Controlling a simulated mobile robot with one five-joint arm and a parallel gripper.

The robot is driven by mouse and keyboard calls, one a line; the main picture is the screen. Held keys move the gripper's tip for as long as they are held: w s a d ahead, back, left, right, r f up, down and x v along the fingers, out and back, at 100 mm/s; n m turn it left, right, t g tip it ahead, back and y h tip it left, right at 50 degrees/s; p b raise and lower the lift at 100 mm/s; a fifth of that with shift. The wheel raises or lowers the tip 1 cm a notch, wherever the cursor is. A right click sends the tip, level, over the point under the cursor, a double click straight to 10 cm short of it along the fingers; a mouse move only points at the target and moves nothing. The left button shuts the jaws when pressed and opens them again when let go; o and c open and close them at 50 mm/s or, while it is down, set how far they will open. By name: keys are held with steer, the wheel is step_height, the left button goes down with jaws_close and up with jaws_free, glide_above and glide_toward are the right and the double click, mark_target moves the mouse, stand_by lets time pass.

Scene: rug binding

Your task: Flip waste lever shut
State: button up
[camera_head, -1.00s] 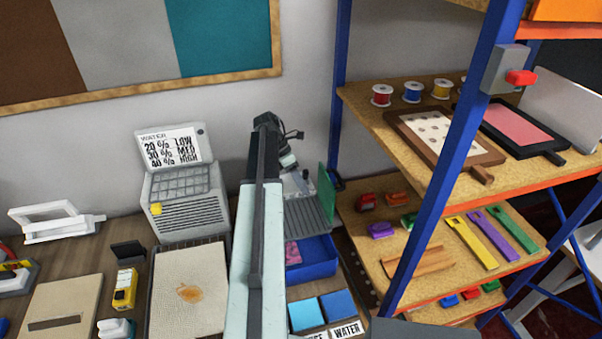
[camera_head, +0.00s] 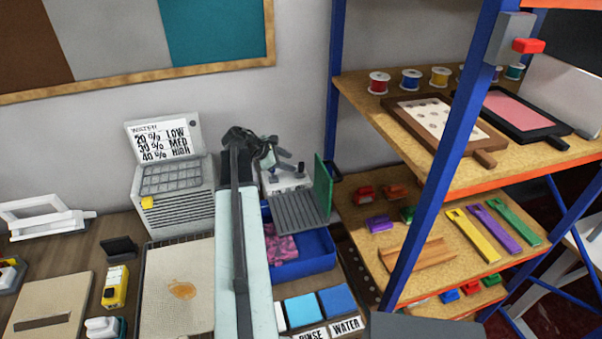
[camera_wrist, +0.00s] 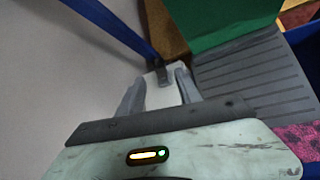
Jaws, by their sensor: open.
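My gripper (camera_head: 286,160) is over the back of the bench, beside a ribbed grey plate (camera_head: 300,212) with an upright green panel (camera_head: 324,187). In the wrist view its two fingers (camera_wrist: 157,92) are apart with nothing gripped. A white block (camera_wrist: 160,96) with a small dark grey upright piece (camera_wrist: 162,72) shows between and just beyond them. This piece may be the waste lever; no label shows, and I cannot tell whether the fingers touch it. The green panel (camera_wrist: 215,22) and ribbed plate (camera_wrist: 255,75) are right of the fingers.
A blue tray (camera_head: 318,262) with pink patterned material sits in front of the ribbed plate. A blue shelf post (camera_head: 432,165) stands to the right, carrying a grey box with a red switch (camera_head: 528,46). A grey machine with a water chart (camera_head: 175,195) is left of my arm.

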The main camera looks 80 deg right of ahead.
mark_target(299, 165)
steer(key=b+x, duration=0.5)
steer(key=x, duration=0.3)
steer(key=shift+s, duration=0.1)
steer(key=shift+r, duration=0.15)
jaws_close()
stand_by(1.0)
